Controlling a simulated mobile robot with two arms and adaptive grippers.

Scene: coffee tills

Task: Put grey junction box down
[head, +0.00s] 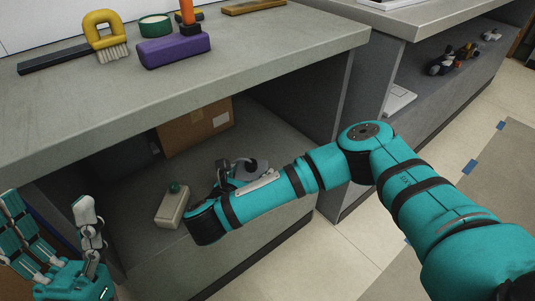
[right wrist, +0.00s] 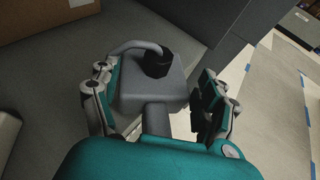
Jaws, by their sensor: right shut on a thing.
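The grey junction box (right wrist: 150,92), with a black fitting and a bent grey cable on top, sits between the fingers of my right gripper (right wrist: 158,80) in the right wrist view. The gripper is shut on it. In the head view the junction box (head: 255,168) is partly hidden behind my right gripper (head: 228,175), over the lower shelf (head: 130,215) under the counter. I cannot tell whether the box touches the shelf. My left gripper (head: 50,212) is at the lower left, fingers spread, open and empty.
A cardboard box (head: 195,127) stands behind. The counter (head: 260,45) overhangs the shelf and holds a yellow-handled brush (head: 104,36) and a purple block (head: 173,50).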

